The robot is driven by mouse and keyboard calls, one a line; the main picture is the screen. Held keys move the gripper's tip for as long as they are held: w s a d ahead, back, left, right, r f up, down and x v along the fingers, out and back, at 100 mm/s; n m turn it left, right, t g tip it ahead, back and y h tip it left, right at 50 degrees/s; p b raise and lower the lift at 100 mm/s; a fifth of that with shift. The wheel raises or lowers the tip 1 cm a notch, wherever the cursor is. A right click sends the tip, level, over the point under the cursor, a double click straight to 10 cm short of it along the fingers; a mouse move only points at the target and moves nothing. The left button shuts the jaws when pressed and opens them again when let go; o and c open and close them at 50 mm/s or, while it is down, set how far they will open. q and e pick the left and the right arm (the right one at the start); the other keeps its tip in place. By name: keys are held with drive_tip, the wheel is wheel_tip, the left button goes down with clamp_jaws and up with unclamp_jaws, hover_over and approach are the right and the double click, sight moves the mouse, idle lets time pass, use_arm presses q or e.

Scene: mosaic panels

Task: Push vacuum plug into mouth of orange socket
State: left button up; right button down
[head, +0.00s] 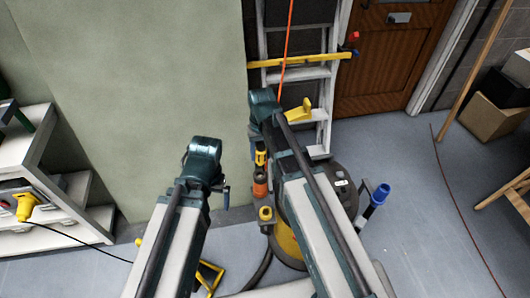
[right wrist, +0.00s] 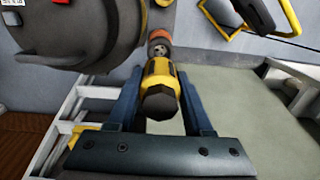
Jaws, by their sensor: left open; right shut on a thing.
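The vacuum plug (head: 261,158) is yellow with black parts. My right gripper (right wrist: 162,92) is shut on this plug, with one finger on each side of it in the right wrist view. The orange socket (head: 260,187) is just below the plug in the head view. In the right wrist view the socket (right wrist: 160,37) lies straight beyond the plug, its dark mouth partly visible and facing the plug. They look close and roughly in line; whether they touch is hidden. My left gripper (head: 224,196) is open and empty, left of the socket.
A yellow and dark vacuum drum (head: 287,247) stands right of the socket. A ladder (head: 300,75) leans behind my right arm. A white shelf (head: 55,180) holds a yellow item (head: 25,207) with a black cable. A yellow frame (head: 208,277) lies low. The right floor is mostly clear.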

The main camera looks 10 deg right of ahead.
sight(261, 162)
idle(0.3)
drive_tip(key=shift+s+a+f+b, duration=0.1)
drive_tip(key=shift+f+b, duration=2.3)
drive_tip(key=shift+b, duration=0.05)
drive_tip(key=shift+f+b, duration=1.7)
drive_tip(key=shift+r, duration=0.1)
drive_tip(key=shift+c, duration=1.1)
unclamp_jaws()
